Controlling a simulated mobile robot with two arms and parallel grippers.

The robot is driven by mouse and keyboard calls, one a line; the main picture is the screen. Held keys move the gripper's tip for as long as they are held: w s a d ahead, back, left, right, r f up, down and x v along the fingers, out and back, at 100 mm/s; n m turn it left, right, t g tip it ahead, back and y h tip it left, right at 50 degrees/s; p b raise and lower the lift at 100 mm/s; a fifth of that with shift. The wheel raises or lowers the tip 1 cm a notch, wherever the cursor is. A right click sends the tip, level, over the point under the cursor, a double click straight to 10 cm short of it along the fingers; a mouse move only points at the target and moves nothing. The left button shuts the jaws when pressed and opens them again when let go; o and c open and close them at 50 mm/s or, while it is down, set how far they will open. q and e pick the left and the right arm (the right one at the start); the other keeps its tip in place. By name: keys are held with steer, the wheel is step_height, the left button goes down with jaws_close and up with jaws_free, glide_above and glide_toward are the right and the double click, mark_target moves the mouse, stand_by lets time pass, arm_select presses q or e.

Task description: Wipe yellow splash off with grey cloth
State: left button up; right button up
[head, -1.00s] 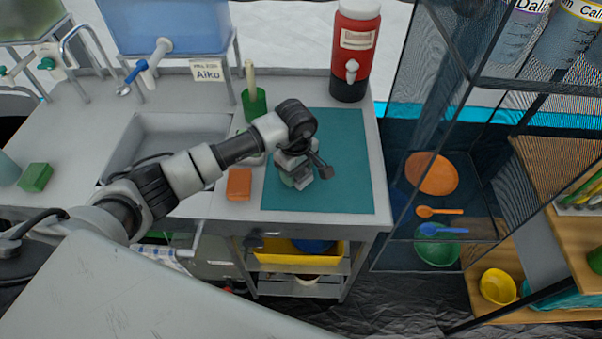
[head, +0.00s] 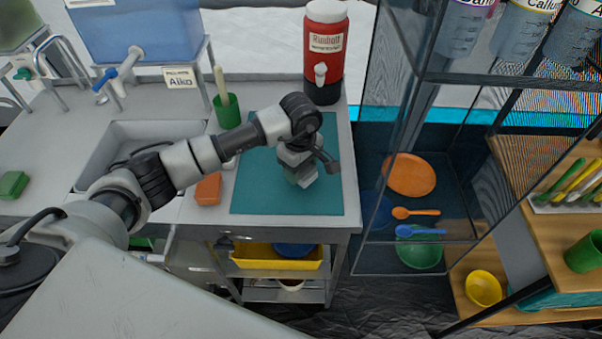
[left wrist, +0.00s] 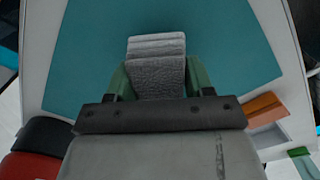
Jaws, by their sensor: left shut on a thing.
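My left gripper (head: 300,170) is over the teal mat (head: 255,185) on the counter. In the left wrist view, its green fingers (left wrist: 157,78) are shut on a folded grey cloth (left wrist: 157,50), one on each side. The cloth is low over the mat (left wrist: 85,60); I cannot tell whether it touches. No yellow splash shows on the visible parts of the mat. The area under the cloth and gripper is hidden. My right gripper is not in view.
An orange block (head: 208,189) lies beside the mat's left edge. A green cup (head: 227,110) and a red drink dispenser (head: 325,50) stand behind. The sink (head: 110,150) is at left. A dark-framed shelf (head: 400,130) stands right of the counter.

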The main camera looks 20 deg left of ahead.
arm_select(q)
steer(key=r, duration=0.1)
steer(key=r+p, duration=0.1)
steer(key=shift+s+a+r, duration=0.25)
steer(key=shift+a+r, duration=0.05)
steer(key=shift+a, duration=0.1)
steer(key=shift+w+d+r+p, duration=0.15)
steer(key=shift+r+p, duration=0.25)
steer(key=shift+r, duration=0.3)
steer(key=shift+r+p, duration=0.35)
steer(key=shift+r, duration=0.5)
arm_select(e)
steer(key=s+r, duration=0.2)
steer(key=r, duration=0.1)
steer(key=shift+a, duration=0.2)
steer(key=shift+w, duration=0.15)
